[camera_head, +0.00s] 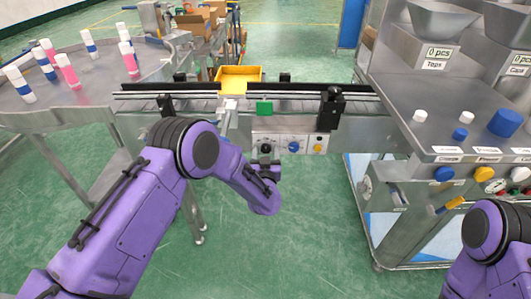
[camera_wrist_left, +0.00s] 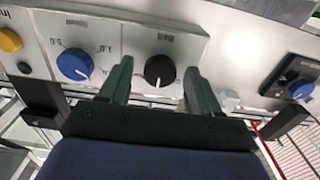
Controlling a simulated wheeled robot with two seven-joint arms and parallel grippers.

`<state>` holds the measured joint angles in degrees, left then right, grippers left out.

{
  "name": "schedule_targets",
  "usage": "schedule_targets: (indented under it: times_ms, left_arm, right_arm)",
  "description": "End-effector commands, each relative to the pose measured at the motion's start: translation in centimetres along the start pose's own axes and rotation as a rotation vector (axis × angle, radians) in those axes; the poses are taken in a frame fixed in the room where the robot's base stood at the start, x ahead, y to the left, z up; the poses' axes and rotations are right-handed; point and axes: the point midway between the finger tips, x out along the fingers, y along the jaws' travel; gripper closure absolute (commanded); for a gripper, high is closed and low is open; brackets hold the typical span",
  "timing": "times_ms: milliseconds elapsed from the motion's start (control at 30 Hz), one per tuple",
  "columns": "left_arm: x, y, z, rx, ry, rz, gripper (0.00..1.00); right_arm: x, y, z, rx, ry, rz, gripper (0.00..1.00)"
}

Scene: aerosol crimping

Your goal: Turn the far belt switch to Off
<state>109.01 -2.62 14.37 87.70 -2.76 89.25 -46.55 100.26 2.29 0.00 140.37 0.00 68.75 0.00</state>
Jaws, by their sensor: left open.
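The belt switch is a black round knob (camera_wrist_left: 160,71) on a pale panel with lettering that looks like "Belt", seen upside down in the left wrist view. A small pale pointer mark shows at its rim, but the setting is not legible. My left gripper (camera_wrist_left: 158,67) is open, with one dark finger on each side of the knob. Whether the fingers touch it, I cannot tell. In the head view my left gripper (camera_head: 266,161) is at the front of the conveyor's control panel (camera_head: 290,140), partly covering it. My right gripper is out of frame.
Beside the belt knob are a blue dial (camera_wrist_left: 74,64) and a yellow button (camera_wrist_left: 9,40). A yellow tray (camera_head: 238,74) sits at the conveyor (camera_head: 180,104). Bottles (camera_head: 67,71) stand on the left table. A steel station (camera_head: 440,100) stands at right.

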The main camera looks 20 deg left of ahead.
Motion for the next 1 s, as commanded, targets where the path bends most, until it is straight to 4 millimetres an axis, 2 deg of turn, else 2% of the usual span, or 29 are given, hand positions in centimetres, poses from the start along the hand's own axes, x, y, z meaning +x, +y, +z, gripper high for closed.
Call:
schedule_targets:
  times_ms: [67,200,233,633,1000]
  left_arm:
    - [0.0,0.0,0.0,0.0,0.0,0.0,0.4]
    - [0.0,0.0,0.0,0.0,0.0,0.0,0.86]
    - [0.0,0.0,0.0,0.0,0.0,0.0,0.93]
    - [0.0,0.0,0.1,-0.062,0.0,0.0,0.93]
    - [0.0,0.0,0.3,-0.346,0.001,0.0,0.93]
  right_arm:
    - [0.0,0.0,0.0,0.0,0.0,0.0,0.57]
    - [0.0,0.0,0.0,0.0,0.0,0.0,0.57]
    - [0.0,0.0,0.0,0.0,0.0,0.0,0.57]
    - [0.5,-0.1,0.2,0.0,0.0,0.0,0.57]
    - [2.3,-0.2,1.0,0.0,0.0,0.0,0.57]
